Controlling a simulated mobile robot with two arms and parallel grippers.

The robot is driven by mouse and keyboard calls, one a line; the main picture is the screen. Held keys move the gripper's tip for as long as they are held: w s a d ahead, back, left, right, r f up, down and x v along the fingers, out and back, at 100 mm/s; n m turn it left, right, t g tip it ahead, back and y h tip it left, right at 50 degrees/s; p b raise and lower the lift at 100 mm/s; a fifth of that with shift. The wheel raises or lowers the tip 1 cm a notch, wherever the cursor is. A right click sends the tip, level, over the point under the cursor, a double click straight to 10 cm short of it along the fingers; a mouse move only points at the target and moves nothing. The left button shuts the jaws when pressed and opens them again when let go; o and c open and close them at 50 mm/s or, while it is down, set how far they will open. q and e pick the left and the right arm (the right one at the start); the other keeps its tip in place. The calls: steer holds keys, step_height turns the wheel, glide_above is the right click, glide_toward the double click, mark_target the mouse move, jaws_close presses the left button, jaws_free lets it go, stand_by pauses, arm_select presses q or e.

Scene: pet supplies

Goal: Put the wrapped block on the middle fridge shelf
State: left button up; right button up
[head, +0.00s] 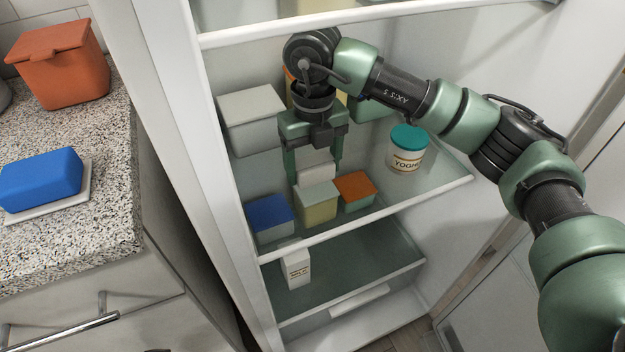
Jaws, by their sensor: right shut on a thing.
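My right gripper (314,164) reaches into the open fridge from the right, pointing down. It is shut on a pale, whitish block (316,170), which looks like the wrapped block. The block is between the two fingers, just above or on the middle glass shelf (370,205); I cannot tell whether it touches the glass. It is behind a yellowish box with a pale lid (316,204), which hides its lower part. My left gripper is not in view.
The middle shelf also holds a blue-lidded box (268,216), an orange-lidded box (356,190), a grey box (251,118) and a yogurt tub (406,149). A white carton (296,267) is on the shelf below. The counter holds a blue block (42,180) and an orange container (60,70).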

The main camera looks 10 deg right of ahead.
mark_target(312, 192)
step_height(312, 192, down, 4)
steer(key=shift+f+b, duration=0.15)
steer(key=shift+b, duration=0.2)
steer(key=shift+w+f, duration=0.15)
steer(key=shift+w, duration=0.1)
steer(key=shift+f, duration=0.2)
steer(key=o, duration=1.6)
steer(key=shift+c, duration=0.2)
steer(key=shift+r, duration=0.2)
